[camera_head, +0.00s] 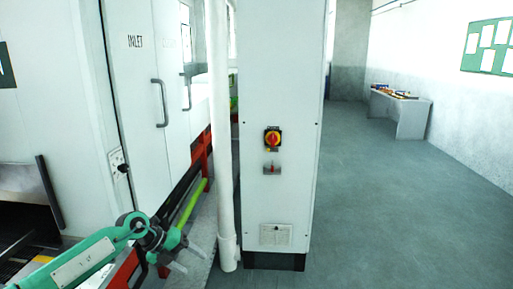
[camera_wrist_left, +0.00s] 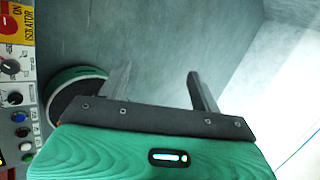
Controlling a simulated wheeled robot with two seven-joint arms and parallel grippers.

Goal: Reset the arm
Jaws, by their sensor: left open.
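My left arm comes in from the lower left in the head view, green with grey joints. Its gripper (camera_head: 188,259) is low in front of the machine, left of the white pipe. In the left wrist view the two grey fingers of the gripper (camera_wrist_left: 160,82) stand apart with nothing between them, so it is open and empty. Grey floor and a pale wall show beyond the fingers. My right gripper is not in view.
A grey cabinet (camera_head: 279,190) with a red-yellow switch (camera_head: 272,138) stands in the middle, beside a white pipe (camera_head: 223,150). White machine doors (camera_head: 143,60) are at left. A control panel (camera_wrist_left: 15,95) borders the wrist view. Open floor (camera_head: 390,220) lies right.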

